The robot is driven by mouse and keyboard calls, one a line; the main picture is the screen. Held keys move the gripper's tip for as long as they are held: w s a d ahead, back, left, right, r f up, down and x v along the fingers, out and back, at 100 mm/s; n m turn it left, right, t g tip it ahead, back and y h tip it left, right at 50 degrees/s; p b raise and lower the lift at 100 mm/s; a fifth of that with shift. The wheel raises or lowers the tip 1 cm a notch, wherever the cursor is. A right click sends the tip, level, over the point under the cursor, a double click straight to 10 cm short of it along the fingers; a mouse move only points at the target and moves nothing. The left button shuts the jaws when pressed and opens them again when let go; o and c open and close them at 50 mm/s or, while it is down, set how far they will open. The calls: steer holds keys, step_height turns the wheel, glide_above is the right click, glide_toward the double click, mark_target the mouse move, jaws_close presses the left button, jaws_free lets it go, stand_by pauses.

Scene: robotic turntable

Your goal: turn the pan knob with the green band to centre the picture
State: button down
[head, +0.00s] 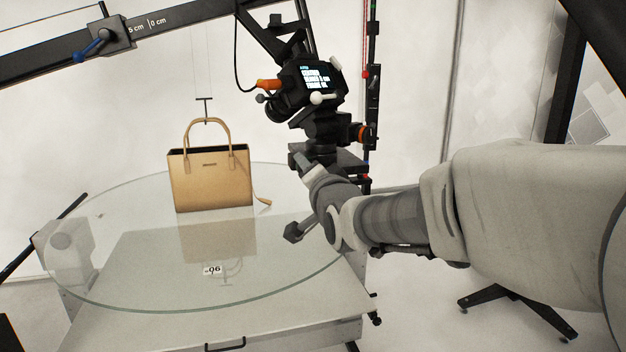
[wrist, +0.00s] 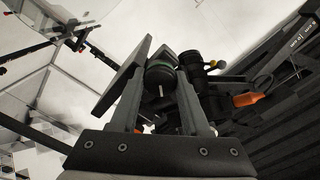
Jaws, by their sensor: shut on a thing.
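The camera (head: 308,85) sits on a black geared head (head: 325,128) on a stand, its rear screen lit with text. In the wrist view the pan knob (wrist: 160,76), dark and round with a thin green band, lies between the two fingers of my gripper (wrist: 158,100). The fingers are shut on it. In the head view my gripper (head: 310,175) reaches to just under the camera head, and the knob is hidden there. A tan handbag (head: 211,180) stands upright on the round glass turntable (head: 120,290). The screen text is too small to read surely.
Black knobs and an orange plug (wrist: 246,99) lie close to my gripper in the wrist view. A black rail (head: 60,55) with a blue lever crosses the upper left. A vertical column (head: 372,100) stands behind the camera. The turntable's edge is near my wrist.

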steer(key=shift+m+b, duration=0.35)
steer(key=shift+m, duration=0.35)
steer(key=shift+c, duration=1.9)
jaws_free()
steer(key=v, duration=1.7)
steer(key=shift+s, duration=0.2)
steer(key=shift+d, duration=0.2)
